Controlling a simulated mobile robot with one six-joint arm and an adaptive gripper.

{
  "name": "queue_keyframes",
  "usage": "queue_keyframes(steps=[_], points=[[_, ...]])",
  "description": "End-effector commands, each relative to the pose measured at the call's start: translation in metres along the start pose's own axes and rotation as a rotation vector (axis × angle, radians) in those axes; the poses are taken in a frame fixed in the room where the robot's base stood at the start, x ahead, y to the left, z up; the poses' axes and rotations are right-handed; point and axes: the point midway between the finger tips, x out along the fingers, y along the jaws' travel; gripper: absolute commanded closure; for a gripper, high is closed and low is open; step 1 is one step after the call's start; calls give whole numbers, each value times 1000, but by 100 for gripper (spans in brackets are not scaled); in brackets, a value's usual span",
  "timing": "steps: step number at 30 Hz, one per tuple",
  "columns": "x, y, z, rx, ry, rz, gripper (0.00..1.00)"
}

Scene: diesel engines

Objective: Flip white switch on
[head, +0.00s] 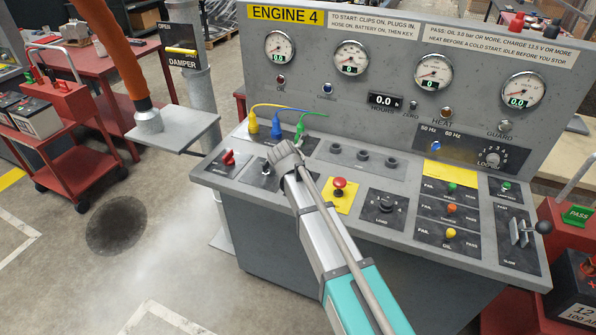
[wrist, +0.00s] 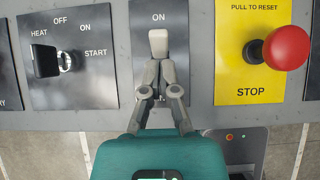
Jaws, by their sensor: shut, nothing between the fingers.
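The white switch (wrist: 158,42) shows in the wrist view on a dark plate (wrist: 173,20) with ON printed above it. Its pale cap shows just beyond my fingertips, and its lower part is hidden behind them. My gripper (wrist: 158,64) is shut with nothing between the fingers. Its tips are at the lower edge of the cap; I cannot tell whether they touch it. In the head view my gripper (head: 286,154) is over the sloping panel of the console, and it hides the white switch there.
Left of the switch is a key switch (wrist: 50,60); right is a red stop button (wrist: 286,48) on a yellow plate. Yellow, blue and green plugs (head: 276,127) stand behind my gripper. A lever (head: 540,227) is at the console's right end. Open floor lies left of the console.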

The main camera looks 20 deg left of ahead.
Motion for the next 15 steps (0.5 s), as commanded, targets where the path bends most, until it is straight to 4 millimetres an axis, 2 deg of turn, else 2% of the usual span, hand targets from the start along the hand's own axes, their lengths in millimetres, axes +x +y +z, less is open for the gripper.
queue_keyframes(steps=[9, 15], points=[[-29, -2, -7, 0, 0, -1, 100], [-46, -1, -1, 0, 0, 0, 100]])
